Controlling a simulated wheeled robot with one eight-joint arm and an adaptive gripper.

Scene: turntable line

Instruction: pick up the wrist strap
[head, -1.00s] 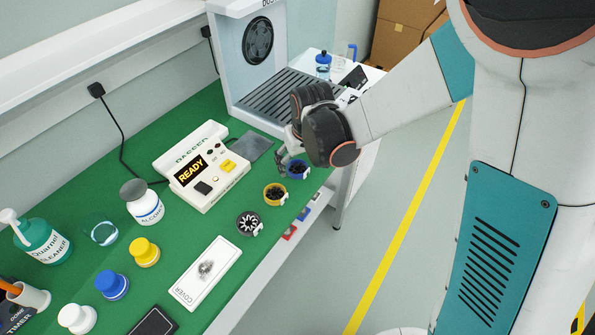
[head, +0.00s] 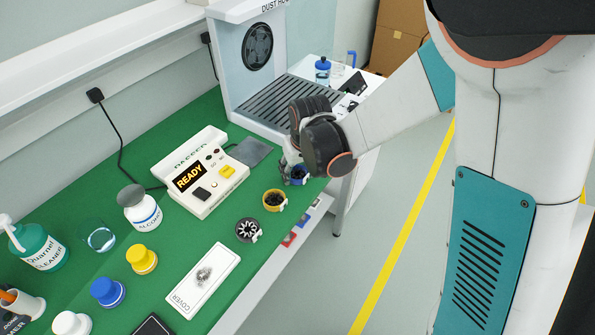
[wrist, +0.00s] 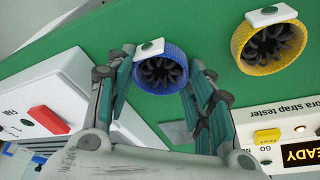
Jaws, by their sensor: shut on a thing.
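A blue wrist strap (head: 299,176), coiled into a ring with a dark inside, is at the right edge of the green mat, below my gripper (head: 291,165). In the wrist view my gripper (wrist: 160,72) has one finger on each side of the blue strap (wrist: 163,85), shut on it. Its white buckle plate (wrist: 148,47) faces the top of that view. I cannot tell whether the strap is clear of the mat. A yellow wrist strap (head: 274,200) and a grey-black one (head: 248,230) lie nearer on the mat; the yellow one also shows in the wrist view (wrist: 268,45).
A white tester (head: 207,180) reading READY and a grey pad (head: 249,151) are left of my gripper. The dust hood (head: 245,60) stands behind. A white COVER piece (head: 205,280), bottles and capped jars fill the near mat. The bench edge is close on the right.

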